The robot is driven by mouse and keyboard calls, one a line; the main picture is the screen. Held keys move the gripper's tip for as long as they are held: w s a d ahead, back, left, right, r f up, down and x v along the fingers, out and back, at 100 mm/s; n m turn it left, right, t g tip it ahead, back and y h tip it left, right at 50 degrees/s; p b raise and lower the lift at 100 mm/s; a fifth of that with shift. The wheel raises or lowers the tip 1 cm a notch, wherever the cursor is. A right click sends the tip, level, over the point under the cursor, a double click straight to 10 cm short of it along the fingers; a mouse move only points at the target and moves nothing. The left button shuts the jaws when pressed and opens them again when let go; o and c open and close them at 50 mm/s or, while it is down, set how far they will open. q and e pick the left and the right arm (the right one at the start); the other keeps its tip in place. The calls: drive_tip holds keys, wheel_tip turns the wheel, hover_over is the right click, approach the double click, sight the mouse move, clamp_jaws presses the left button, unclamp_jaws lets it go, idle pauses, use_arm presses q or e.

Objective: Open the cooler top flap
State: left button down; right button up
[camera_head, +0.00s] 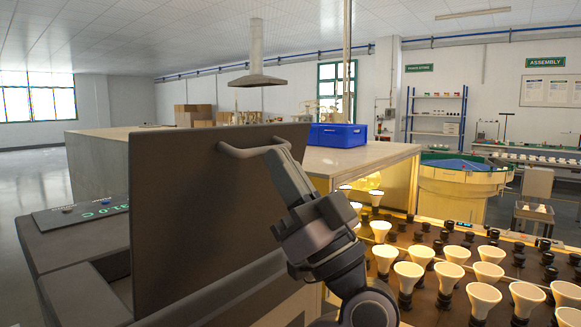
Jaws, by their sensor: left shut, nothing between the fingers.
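The cooler (62,248) is at the lower left, a dark grey box with a display panel on its top. Its top flap (190,215) is a large dark panel standing close to upright, and an opening shows at its foot on the left. A bar handle (235,152) runs along the upper part of the flap's near face. My left gripper (277,154) is shut and empty, with its tips at the right end of the handle. I cannot tell whether they touch it. My right gripper is not in view.
Rows of white bulbs (408,275) in dark sockets fill a lit rack close on the right. A blue crate (338,135) and cardboard boxes (193,115) stand on the counter behind the flap. A round green-rimmed table (455,187) is farther right. Open floor lies at far left.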

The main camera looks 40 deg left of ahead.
sight(259, 148)
use_arm(q)
drive_tip(key=a+b, duration=0.1)
drive_tip(key=a+r+h+b, duration=0.1)
drive_tip(key=a+b, duration=0.1)
drive_tip(key=shift+w+a+r+h, duration=0.2)
drive_tip(key=shift+r+h, duration=0.1)
drive_tip(key=shift+h, duration=0.1)
drive_tip(key=shift+a+r, duration=0.15)
drive_tip(key=shift+a, duration=0.15)
drive_tip(key=shift+a+r, duration=0.2)
drive_tip(key=shift+a, duration=0.05)
